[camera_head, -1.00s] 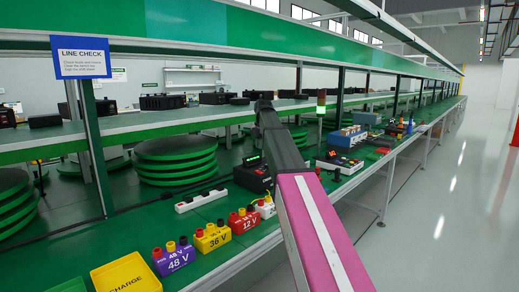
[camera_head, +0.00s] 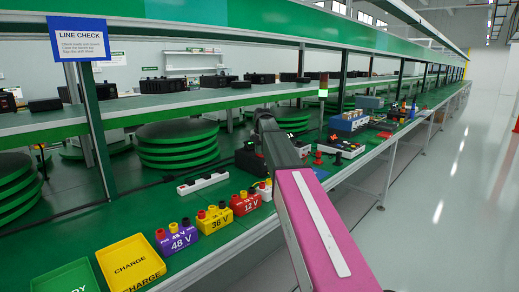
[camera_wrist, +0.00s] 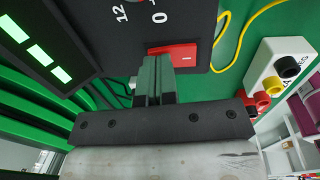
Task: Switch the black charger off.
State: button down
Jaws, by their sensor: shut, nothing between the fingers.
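The black charger (camera_wrist: 105,22) fills the top of the wrist view, with a dial marked 12 and 0 and a red switch (camera_wrist: 182,55) on its face. A black display with lit green bars (camera_wrist: 40,50) is at the upper left. My gripper (camera_wrist: 153,62) is shut and empty. Its fingertips overlap the left part of the red switch in the picture; I cannot tell whether they touch it. In the head view the charger (camera_head: 246,158) stands on the green bench, partly hidden by my arm; my gripper is hidden there.
A white socket box (camera_wrist: 276,78) and a yellow cable (camera_wrist: 228,48) lie right of the charger in the wrist view. In the head view, a white power strip (camera_head: 202,182), red (camera_head: 246,207), yellow (camera_head: 214,224) and purple (camera_head: 178,243) voltage boxes and a yellow tray (camera_head: 130,266) line the bench.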

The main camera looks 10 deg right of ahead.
jog(key=shift+w+f, duration=0.1)
jog(key=shift+f, duration=0.1)
jog(key=shift+s+d, duration=0.1)
jog(key=shift+s, duration=0.15)
jog(key=shift+s+d+r, duration=0.25)
jog(key=shift+s+d, duration=0.05)
jog(key=shift+s, duration=0.15)
jog(key=shift+r, duration=0.1)
dwell(0.3)
